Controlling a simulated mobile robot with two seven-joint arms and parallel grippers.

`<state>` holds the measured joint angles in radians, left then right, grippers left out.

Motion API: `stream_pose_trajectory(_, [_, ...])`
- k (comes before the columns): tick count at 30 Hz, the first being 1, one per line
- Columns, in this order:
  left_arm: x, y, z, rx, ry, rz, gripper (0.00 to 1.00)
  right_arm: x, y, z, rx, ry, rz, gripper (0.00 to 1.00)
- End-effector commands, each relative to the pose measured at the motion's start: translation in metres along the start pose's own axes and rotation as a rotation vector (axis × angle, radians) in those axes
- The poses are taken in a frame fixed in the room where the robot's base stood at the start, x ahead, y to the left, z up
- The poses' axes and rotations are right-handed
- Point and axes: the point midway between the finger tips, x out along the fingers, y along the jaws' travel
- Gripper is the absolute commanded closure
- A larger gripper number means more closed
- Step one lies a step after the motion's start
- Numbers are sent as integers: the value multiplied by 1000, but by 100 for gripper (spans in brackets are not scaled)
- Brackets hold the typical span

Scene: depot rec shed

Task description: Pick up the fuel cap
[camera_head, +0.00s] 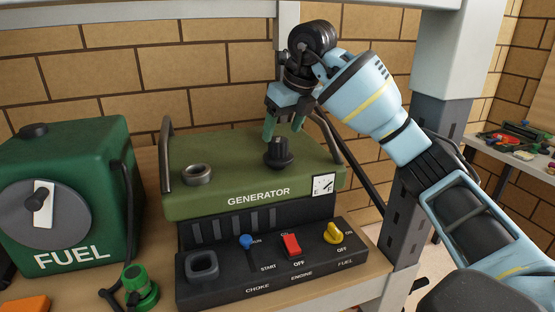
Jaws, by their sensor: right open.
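The fuel cap appears to be the black, stepped round cap with a knob (278,154), standing on the green top of the generator (230,205). To its left on the same top is an open grey metal ring, apparently the filler neck (198,174). My right gripper (284,127) points down just above the cap, its green-tipped fingers apart with nothing between them. The tips are close to the knob; I cannot tell whether they touch it. My left gripper is not in view.
A green FUEL can (70,165) with its own black cap (33,130) stands left. A control panel with switches (270,268) is in front, and a green nozzle-like part (140,285) beside it. A grey post (412,180) and an upper shelf beam (150,12) bound the space.

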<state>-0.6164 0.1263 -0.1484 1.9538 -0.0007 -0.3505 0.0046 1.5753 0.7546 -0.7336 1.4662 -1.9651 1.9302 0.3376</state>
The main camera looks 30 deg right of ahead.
Motion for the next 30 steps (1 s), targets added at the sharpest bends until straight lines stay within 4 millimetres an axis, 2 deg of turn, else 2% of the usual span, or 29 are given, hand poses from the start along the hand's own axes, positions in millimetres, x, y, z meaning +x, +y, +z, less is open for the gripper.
stream_pose_trajectory(5, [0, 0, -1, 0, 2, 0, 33, 4, 0, 1, 1, -2, 0, 32])
stream_pose_trajectory(16, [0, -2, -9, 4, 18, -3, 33, 48, -5, 5, 2, -3, 1, 32])
stream_pose_trajectory(25, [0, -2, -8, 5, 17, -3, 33, 53, -5, 5, 1, -3, 0, 32])
stream_pose_trajectory(30, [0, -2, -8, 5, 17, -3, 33, 53, -5, 5, 1, -3, 0, 53])
